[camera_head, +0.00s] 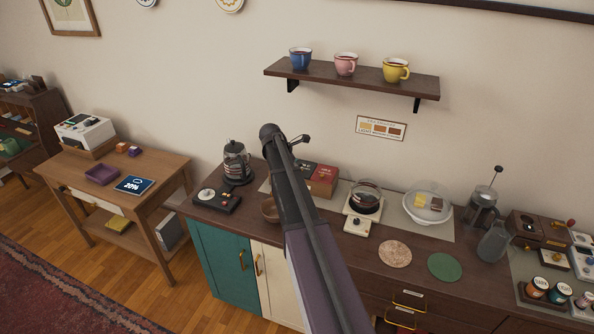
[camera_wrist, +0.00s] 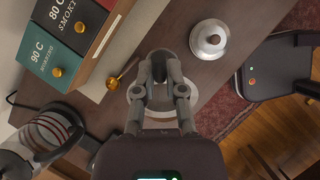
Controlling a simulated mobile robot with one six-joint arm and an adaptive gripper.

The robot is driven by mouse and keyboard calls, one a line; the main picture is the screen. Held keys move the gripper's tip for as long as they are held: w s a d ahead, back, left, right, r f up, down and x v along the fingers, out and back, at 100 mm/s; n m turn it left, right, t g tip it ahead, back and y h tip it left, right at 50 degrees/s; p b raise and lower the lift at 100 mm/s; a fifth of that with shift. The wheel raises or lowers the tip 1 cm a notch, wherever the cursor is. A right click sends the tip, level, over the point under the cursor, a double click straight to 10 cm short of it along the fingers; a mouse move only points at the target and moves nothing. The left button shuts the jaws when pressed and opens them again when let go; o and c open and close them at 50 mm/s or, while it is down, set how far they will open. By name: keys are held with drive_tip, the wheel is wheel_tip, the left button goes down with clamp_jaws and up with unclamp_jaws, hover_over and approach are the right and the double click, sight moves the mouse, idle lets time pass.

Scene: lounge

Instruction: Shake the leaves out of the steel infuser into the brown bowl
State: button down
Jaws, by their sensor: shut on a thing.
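My gripper (camera_head: 303,139) is above the left part of the counter, at the end of my raised arm. In the wrist view its fingers (camera_wrist: 160,68) are closed on a small grey metal piece, which I take to be the steel infuser; the fingers hide most of it. The brown bowl (camera_head: 269,209) stands on the counter below and left of my arm, which covers its right side.
Tea boxes (camera_head: 322,180) stand at the right. A silver domed object (camera_wrist: 208,40) is near the counter's edge. A shelf with cups (camera_head: 352,80) hangs above.

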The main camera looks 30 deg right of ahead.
drive_tip(key=shift+w+a+h+b, duration=0.1)
drive_tip(key=shift+a+h+b, duration=0.3)
drive_tip(key=shift+h+b, duration=0.25)
drive_tip(key=shift+g+h, duration=0.3)
drive_tip(key=shift+h, duration=0.45)
drive_tip(key=shift+w+a+f+b, duration=0.1)
drive_tip(key=shift+a+f+b, duration=0.15)
drive_tip(key=shift+f+b, duration=1.05)
drive_tip(key=shift+a+f+b, duration=0.2)
drive_tip(key=shift+f+b, duration=0.8)
drive_tip(key=shift+b, duration=0.6)
drive_tip(key=shift+w+a+r+g+h+b, duration=0.1)
drive_tip(key=shift+a+r+g+h+b, duration=0.1)
drive_tip(key=shift+a+h+b, duration=0.45)
drive_tip(key=shift+w+a+r+g+h+b, duration=0.1)
drive_tip(key=shift+a+r+h+b, duration=0.1)
drive_tip(key=shift+a+h+b, duration=0.4)
drive_tip(key=shift+w+a+r+g+h+b, duration=0.1)
drive_tip(key=shift+w+a+g+h+b, duration=0.1)
drive_tip(key=shift+a+h+b, duration=0.8)
drive_tip(key=shift+w+a+r+g+h+b, duration=0.15)
drive_tip(key=shift+a+h+b, duration=0.25)
drive_tip(key=shift+h+b, duration=1.1)
